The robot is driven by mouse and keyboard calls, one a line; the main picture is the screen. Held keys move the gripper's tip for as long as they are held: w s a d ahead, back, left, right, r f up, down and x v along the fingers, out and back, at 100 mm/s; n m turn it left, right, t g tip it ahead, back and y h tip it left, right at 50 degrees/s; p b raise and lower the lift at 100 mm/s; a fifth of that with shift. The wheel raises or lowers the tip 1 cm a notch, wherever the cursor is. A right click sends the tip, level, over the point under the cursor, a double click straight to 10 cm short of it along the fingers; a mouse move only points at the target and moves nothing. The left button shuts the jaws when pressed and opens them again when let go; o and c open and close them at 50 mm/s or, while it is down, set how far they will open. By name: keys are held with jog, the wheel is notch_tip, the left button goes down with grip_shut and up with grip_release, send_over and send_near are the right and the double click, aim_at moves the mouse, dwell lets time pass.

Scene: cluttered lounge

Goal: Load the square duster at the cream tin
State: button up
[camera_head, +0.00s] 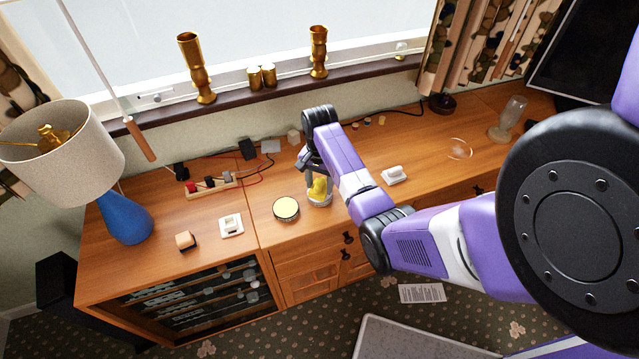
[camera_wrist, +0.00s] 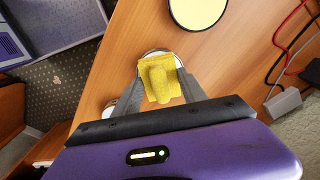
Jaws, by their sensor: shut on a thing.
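The square duster (camera_wrist: 160,90) is yellow with a stubby handle, and my gripper (camera_wrist: 162,80) is shut on it. In the head view the yellow duster (camera_head: 319,188) hangs below my gripper (camera_head: 320,182) at the cabinet's front half. A round pale-rimmed dish (camera_head: 321,203) lies under it; whether they touch I cannot tell. The cream tin (camera_head: 286,208) is a low round tin with a pale yellow top and dark rim, just left of the duster. It also shows at the top of the wrist view (camera_wrist: 198,8).
A white square holder (camera_head: 231,226) and a wooden block (camera_head: 185,241) stand left of the tin. A power strip with cables (camera_head: 210,187) lies behind. A blue lamp (camera_head: 124,218) stands far left. A white dish (camera_head: 394,175) sits right of my gripper.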

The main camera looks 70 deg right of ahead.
aim_at(320, 183)
jog(key=shift+f, duration=0.4)
dwell(1.6)
notch_tip(320, 183, up, 3)
jog(key=p, duration=0.3)
jog(key=shift+r, duration=2.05)
